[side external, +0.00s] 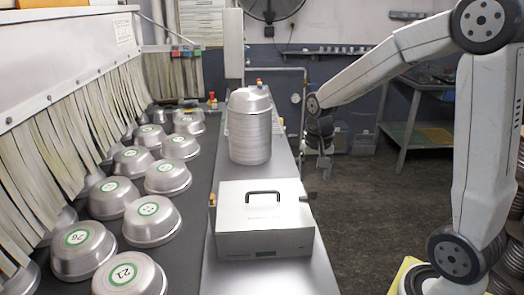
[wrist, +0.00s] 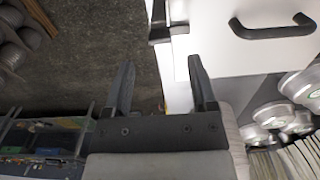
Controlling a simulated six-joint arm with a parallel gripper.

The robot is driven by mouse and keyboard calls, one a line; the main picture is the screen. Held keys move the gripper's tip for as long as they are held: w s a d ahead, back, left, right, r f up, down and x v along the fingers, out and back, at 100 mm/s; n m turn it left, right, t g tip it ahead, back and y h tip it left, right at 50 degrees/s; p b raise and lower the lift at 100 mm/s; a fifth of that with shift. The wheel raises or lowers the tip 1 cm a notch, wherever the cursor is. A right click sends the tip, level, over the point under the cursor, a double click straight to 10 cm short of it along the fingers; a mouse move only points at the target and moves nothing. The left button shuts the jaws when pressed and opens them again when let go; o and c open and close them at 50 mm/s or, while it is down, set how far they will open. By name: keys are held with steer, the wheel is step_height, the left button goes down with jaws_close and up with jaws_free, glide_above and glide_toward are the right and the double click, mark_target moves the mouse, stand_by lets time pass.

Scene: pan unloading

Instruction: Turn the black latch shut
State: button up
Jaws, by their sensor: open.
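A white metal box (side external: 262,237) with a black carrying handle (side external: 276,193) on its lid sits on the steel bench, its lid down. In the wrist view the box (wrist: 225,55) and its handle (wrist: 272,31) fill the upper right. A black latch (wrist: 160,34) sticks out from the box's edge at the top middle of the wrist view; its exact turn is hard to tell. My gripper (side external: 324,168) is in the air beyond the bench's right edge, behind the box. In the wrist view my gripper (wrist: 161,68) has its fingers apart, with nothing between them and the latch just beyond the tips.
A tall stack of round pans (side external: 249,125) stands on the bench (side external: 228,178) behind the box. Several upturned pans with green labels (side external: 152,222) lie on the dark conveyor (side external: 190,212) at left. The floor (side external: 375,195) right of the bench is open.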

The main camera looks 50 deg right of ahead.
mark_target(313, 191)
steer(key=shift+r, duration=1.55)
steer(key=shift+f, duration=0.15)
steer(key=shift+f, duration=3.8)
steer(key=shift+r, duration=0.15)
steer(key=shift+f, duration=0.25)
steer(key=shift+r+n, duration=0.1)
steer(key=shift+n, duration=8.3)
